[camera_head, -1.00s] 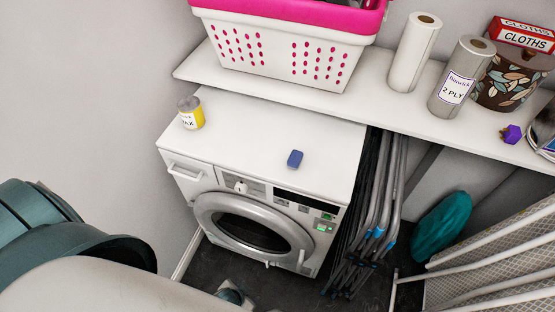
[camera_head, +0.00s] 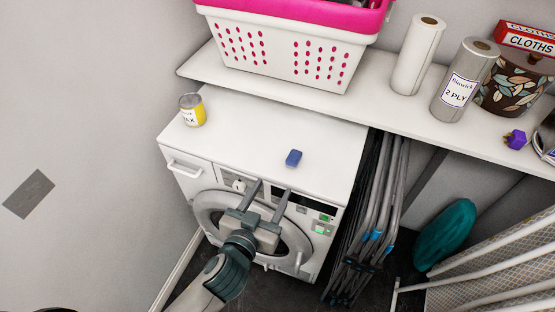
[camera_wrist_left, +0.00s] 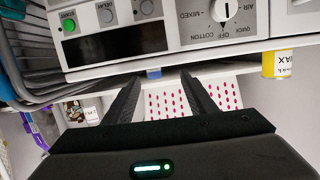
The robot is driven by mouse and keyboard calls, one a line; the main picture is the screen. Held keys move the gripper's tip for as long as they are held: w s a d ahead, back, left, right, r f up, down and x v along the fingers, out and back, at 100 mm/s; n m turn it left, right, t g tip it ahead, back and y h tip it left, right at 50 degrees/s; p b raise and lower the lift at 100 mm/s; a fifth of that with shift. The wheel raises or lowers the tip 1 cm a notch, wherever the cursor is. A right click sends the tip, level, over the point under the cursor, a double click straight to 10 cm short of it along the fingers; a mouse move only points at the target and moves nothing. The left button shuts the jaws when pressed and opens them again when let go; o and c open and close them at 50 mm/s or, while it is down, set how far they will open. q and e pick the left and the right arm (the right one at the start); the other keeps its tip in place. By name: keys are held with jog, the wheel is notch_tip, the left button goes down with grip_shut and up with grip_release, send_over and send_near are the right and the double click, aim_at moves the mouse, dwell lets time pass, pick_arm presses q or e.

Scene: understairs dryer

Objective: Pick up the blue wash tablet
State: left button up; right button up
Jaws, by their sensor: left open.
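The blue wash tablet (camera_head: 293,158) lies on the white top of the dryer (camera_head: 250,150), near the front edge and right of its middle. It also shows as a small blue patch in the left wrist view (camera_wrist_left: 154,73), between my fingers and partly hidden by the dryer's edge. My left gripper (camera_head: 271,189) is open and empty. In the head view it is in front of the dryer, below the tablet and apart from it. My right gripper is not in view.
A yellow and white tin (camera_head: 192,110) stands at the dryer top's left. A shelf (camera_head: 290,100) behind holds a pink and white basket (camera_head: 285,50), paper rolls (camera_head: 417,55) and a cloths box (camera_head: 526,38). Folded grey poles (camera_head: 375,205) stand right of the dryer. The dryer top around the tablet is clear.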

pick_arm(q)
jog(key=r, duration=0.2)
jog(key=shift+s+d+r+t+h, duration=0.25)
jog(key=shift+d+r+t+h, duration=0.05)
jog(key=shift+d+r+t, duration=0.1)
jog(key=shift+w, duration=0.1)
jog(key=p, duration=0.2)
send_near(292, 156)
jog(key=x, duration=0.3)
jog(key=shift+w+r, duration=0.15)
jog(key=shift+w, duration=0.2)
jog(key=p+x, duration=0.1)
jog(key=x, duration=0.4)
jog(key=shift+w+d, duration=0.15)
jog(key=shift+w, duration=0.1)
jog(key=shift+f, duration=0.25)
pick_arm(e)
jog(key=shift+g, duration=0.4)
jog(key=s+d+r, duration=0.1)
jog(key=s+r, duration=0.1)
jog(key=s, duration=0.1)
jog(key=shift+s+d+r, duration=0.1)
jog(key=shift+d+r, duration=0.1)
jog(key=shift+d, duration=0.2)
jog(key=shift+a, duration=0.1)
